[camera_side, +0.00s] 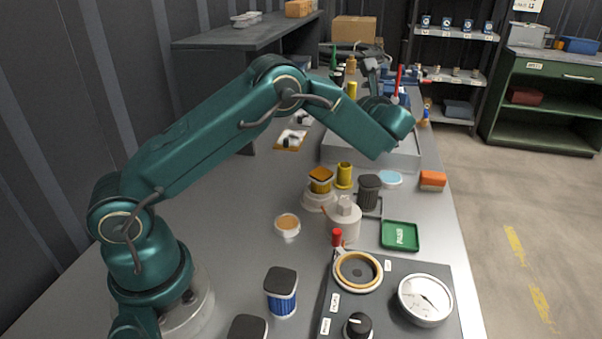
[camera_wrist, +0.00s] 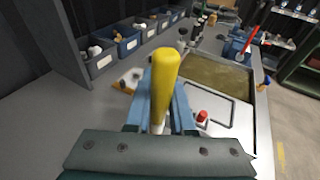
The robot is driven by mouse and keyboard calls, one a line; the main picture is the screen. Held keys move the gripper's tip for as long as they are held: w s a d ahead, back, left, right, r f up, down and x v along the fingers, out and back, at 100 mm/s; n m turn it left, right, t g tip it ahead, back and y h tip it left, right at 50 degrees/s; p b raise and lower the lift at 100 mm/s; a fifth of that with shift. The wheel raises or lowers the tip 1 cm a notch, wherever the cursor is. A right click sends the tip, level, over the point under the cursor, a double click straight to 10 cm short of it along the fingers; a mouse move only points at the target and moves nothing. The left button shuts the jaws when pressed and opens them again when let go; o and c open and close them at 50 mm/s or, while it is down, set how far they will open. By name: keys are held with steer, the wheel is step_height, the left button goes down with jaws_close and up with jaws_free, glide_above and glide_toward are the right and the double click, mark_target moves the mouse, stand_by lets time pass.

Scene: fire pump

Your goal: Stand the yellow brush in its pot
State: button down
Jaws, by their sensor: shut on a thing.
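The yellow brush (camera_wrist: 164,80) shows its rounded yellow handle in the wrist view, between the two blue fingers of my gripper (camera_wrist: 159,108). The gripper is shut on it. A pale part shows below the yellow; the brush's lower end is hidden. In the side view, my gripper is mostly hidden behind my wrist, and a yellow upright piece shows beyond my forearm; I cannot tell whether it is the held brush. A yellow cylinder (camera_side: 344,177) stands on the bench nearer the side camera; I cannot tell whether it is the pot.
A shallow brown-bottomed basin (camera_wrist: 258,101) lies ahead right, with a red stick (camera_wrist: 247,42) rising beside it. Blue bins (camera_wrist: 127,43) line the left. A dark cup (camera_side: 368,190), an orange block (camera_side: 433,180) and a green tray (camera_side: 399,249) stand on the bench.

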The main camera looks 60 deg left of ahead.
steer(key=shift+f, duration=4.9)
steer(key=c, duration=0.7)
jaws_free()
steer(key=v, duration=0.5)
